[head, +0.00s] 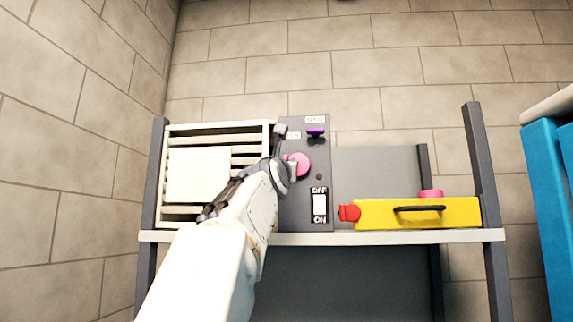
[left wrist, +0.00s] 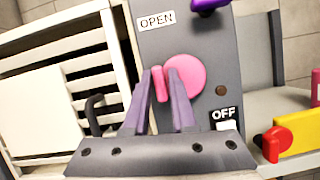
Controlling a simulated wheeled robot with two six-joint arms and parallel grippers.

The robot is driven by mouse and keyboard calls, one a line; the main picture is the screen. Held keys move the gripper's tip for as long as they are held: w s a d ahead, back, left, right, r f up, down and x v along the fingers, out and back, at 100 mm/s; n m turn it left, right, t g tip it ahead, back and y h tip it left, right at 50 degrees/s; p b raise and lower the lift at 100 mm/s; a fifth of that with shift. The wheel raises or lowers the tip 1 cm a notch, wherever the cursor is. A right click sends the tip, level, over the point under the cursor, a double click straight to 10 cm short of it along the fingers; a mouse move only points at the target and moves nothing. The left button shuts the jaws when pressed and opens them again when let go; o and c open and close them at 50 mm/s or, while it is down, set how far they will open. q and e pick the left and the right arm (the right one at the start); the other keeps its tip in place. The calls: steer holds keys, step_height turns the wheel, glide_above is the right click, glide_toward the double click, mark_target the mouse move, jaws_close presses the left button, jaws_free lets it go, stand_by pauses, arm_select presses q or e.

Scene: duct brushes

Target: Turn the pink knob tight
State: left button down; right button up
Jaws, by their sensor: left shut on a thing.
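The pink knob (head: 302,163) is on the dark grey control panel (head: 292,210), right of the white slatted vent. In the left wrist view the pink knob (left wrist: 188,75) shows as a round disc with a pink bar (left wrist: 157,86) in front of it. My left gripper (head: 283,150) is at the knob. In the left wrist view its two fingers (left wrist: 163,95) stand on either side of the bar, shut on it. Part of the knob is hidden behind the fingers. My right gripper is not in view.
A purple knob (head: 316,132) sits above, and an OFF/ON switch (head: 319,204) below. A yellow box (head: 420,213) with a black handle and red end piece (head: 349,213) stands on the shelf (head: 470,236) to the right. A blue object (head: 545,190) is at far right.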

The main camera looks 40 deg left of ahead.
arm_select(q)
steer(key=shift+a, duration=0.2)
stand_by(0.7)
steer(key=c, duration=0.9)
jaws_free()
steer(key=shift+s+a, duration=0.1)
steer(key=shift+s, duration=0.05)
steer(key=shift+o, duration=0.2)
steer(key=b+v, duration=0.4)
steer(key=v, duration=0.6)
steer(key=shift+d+f, duration=0.2)
steer(key=shift+d, duration=0.05)
steer(key=shift+s, duration=0.1)
